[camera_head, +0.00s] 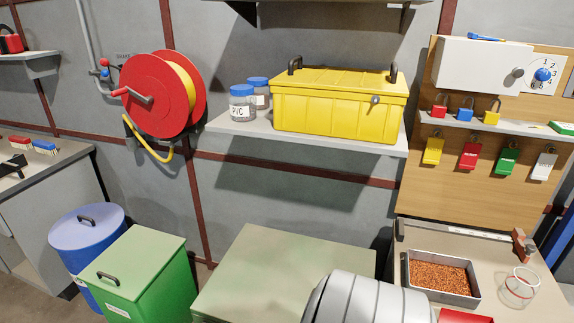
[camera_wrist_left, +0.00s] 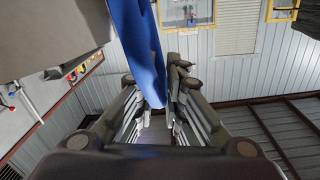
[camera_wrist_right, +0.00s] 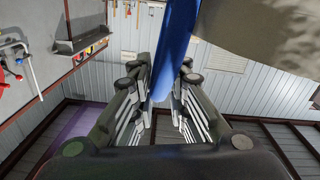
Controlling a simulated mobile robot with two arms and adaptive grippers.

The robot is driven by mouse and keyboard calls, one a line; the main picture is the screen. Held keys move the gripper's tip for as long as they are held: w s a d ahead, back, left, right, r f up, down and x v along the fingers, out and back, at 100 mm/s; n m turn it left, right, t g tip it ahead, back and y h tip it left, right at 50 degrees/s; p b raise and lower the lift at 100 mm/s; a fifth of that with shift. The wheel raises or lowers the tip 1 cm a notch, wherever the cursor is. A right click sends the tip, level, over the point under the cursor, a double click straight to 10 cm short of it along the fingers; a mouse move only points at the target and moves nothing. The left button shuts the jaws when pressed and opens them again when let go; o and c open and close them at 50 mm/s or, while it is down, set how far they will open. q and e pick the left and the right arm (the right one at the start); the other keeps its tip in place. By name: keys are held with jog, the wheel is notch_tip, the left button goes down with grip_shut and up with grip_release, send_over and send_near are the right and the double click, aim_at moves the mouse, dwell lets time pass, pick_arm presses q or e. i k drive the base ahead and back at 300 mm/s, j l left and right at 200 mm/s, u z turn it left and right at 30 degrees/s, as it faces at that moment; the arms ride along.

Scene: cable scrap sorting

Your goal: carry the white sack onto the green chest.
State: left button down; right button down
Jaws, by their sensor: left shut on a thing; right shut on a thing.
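My left gripper (camera_wrist_left: 153,76) is shut on a blue strap (camera_wrist_left: 136,38) in the left wrist view. My right gripper (camera_wrist_right: 164,66) is shut on another blue strap (camera_wrist_right: 178,28) in the right wrist view. A pale grey-beige mass beside the right strap looks like the white sack (camera_wrist_right: 272,34); its whole shape is cut off. Neither gripper shows in the head view. There, a large box with a pale grey-green flat top (camera_head: 290,270), seemingly the green chest, stands at bottom centre. Its top is bare where it shows; a ribbed whitish rounded body (camera_head: 362,305) hides its near right corner.
A bright green lidded bin (camera_head: 140,270) and a blue drum (camera_head: 85,230) stand left of the chest. A shelf (camera_head: 230,130) with a yellow toolbox (camera_head: 340,105) overhangs behind it. A bench with a copper-filled tray (camera_head: 408,270) is at right.

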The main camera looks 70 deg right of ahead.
aim_at(296, 279)
jog(key=i+z, duration=0.65)
jog(key=z, duration=0.2)
jog(key=i+z, duration=0.2)
jog(key=z, duration=0.25)
jog(key=i+z, duration=0.2)
jog(key=z, duration=1.4)
